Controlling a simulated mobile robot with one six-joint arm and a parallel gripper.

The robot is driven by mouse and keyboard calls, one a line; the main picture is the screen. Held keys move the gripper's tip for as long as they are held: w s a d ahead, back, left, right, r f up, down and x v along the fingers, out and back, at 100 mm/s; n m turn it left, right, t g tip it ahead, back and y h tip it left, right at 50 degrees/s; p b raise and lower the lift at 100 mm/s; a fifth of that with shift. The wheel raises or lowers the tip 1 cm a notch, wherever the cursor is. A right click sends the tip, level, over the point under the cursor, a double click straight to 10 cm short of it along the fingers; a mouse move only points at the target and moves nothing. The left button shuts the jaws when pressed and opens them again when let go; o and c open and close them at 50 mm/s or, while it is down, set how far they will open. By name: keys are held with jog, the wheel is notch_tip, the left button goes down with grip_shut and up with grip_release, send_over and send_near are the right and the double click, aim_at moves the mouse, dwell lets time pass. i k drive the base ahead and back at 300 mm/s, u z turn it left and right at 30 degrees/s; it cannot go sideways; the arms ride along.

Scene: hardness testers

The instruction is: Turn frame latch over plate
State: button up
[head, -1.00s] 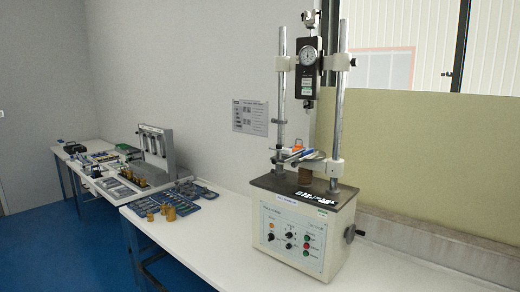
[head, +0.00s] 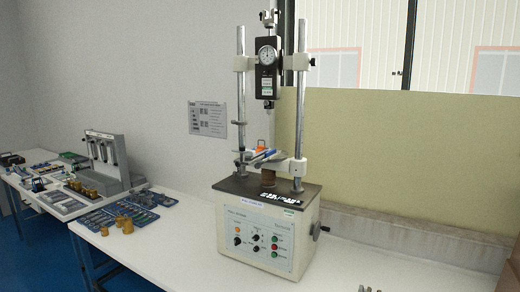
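The test stand (head: 268,228) is on the white table, with a cream body and a dark top plate (head: 235,188). Two upright metal columns rise from it. A crossbar (head: 292,166) spans them low above the plate, with blue-handled and orange parts on it. A brown cylinder (head: 268,177) stands under the crossbar. A dial gauge (head: 266,56) on a black block hangs between the columns. I cannot tell which small part is the frame latch. My gripper is not in view.
The front panel has several knobs and buttons, and a crank (head: 317,229) sticks out at the right side. Brass weights (head: 124,224) and blue trays (head: 120,208) lie left. Small grey pieces (head: 370,288) show at the bottom edge. The table right of the stand is mostly clear.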

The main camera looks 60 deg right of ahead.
aim_at(242, 150)
jog(key=u, duration=0.1)
jog(key=k, duration=0.15)
jog(key=z, duration=1.75)
jog(key=k, duration=0.85)
jog(key=u, duration=0.2)
jog(key=i, duration=0.85)
jog(key=z, duration=0.05)
